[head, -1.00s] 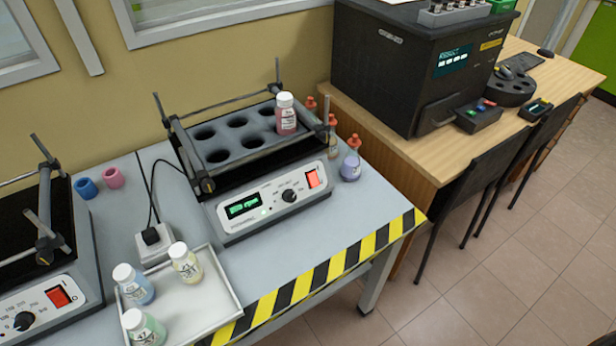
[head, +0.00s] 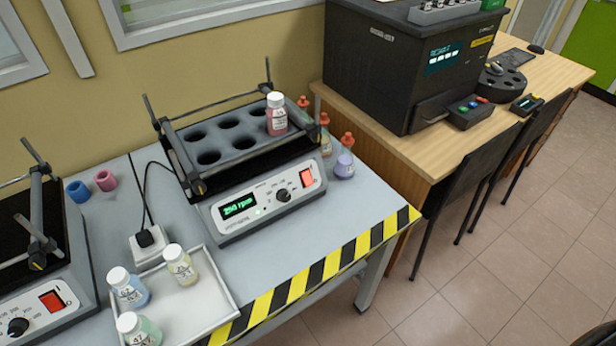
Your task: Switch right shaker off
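The right shaker (head: 240,172) stands on the grey table in the middle of the head view. Its green display (head: 237,206) reads 250 rpm. Its red rocker switch (head: 307,178) is at the right end of the front panel, to the right of a black knob (head: 283,195). A bottle with a white cap and reddish contents (head: 277,115) sits in the back right of its rack; the other visible holes are empty. Neither of my grippers is in view.
A second shaker (head: 45,262) is at the left edge. A white tray (head: 214,312) with capped bottles lies between the shakers, near a power socket (head: 149,243). Small red-capped bottles (head: 344,160) stand right of the right shaker. A wooden desk (head: 400,150) and chairs are further right.

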